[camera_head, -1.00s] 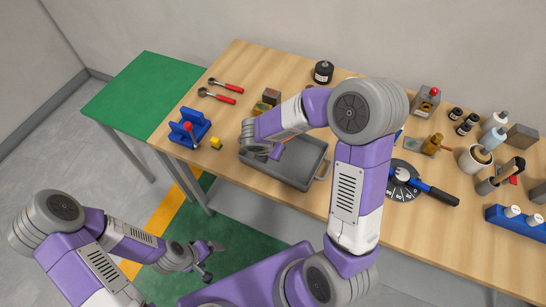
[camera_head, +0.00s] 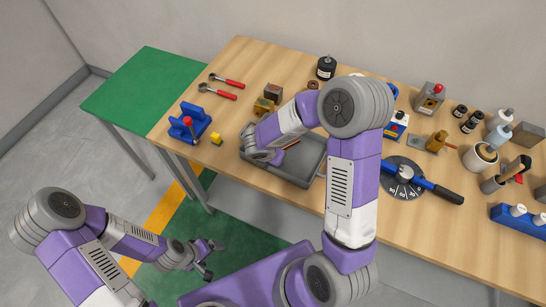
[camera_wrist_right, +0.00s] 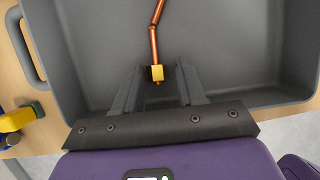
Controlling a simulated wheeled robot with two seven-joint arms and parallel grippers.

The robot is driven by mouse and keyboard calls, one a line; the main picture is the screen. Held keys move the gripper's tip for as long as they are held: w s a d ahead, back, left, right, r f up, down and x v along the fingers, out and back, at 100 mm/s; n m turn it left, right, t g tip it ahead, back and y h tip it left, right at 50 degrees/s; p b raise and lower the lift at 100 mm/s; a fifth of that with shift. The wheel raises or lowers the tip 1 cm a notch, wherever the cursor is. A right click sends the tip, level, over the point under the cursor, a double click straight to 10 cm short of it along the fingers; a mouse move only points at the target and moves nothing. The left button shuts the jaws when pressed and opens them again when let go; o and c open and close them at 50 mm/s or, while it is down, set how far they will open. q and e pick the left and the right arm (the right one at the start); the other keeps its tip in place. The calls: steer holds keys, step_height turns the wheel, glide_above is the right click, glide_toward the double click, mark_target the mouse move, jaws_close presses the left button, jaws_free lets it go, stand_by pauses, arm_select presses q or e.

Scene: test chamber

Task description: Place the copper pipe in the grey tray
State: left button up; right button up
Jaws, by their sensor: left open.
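The copper pipe (camera_wrist_right: 154,38) is a bent tube with a yellow block at its near end. It lies within the grey tray (camera_wrist_right: 90,60) in the right wrist view. A short piece of the pipe also shows in the head view (camera_head: 292,144), inside the tray (camera_head: 305,170). My right gripper (camera_wrist_right: 158,90) is over the tray, its fingers apart on either side of the yellow block, with gaps to both. In the head view, my right wrist hides part of the tray. My left gripper (camera_head: 212,259) is open and empty, low and away from the table.
A blue holder (camera_head: 190,124) and small yellow block (camera_head: 216,139) stand left of the tray. Red-handled tools (camera_head: 217,92) lie behind them. A dark dial with a blue-handled tool (camera_head: 430,188) is to the right. Bottles and cups crowd the table's right end.

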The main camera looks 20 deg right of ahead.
steer(key=shift+o, duration=0.3)
steer(key=shift+r, duration=0.1)
steer(key=shift+r, duration=0.2)
steer(key=p+v, duration=0.3)
steer(key=v, duration=0.9)
steer(key=s+a+f+m+y, duration=0.2)
steer(key=s+f+m, duration=0.2)
steer(key=f+m, duration=0.4)
steer(key=s+a+f+m+g+y, duration=0.1)
steer(key=s+a+f+m+y, duration=0.2)
steer(key=s+f+m, duration=0.2)
steer(key=s+a+f+m+g+y, duration=0.1)
steer(key=s+f+m, duration=0.4)
steer(key=f+m, duration=0.6)
steer(key=a+m+y, duration=0.1)
steer(key=m+y, duration=0.1)
steer(key=m, duration=0.2)
steer(key=shift+a, duration=0.2)
steer(key=shift+w, duration=0.1)
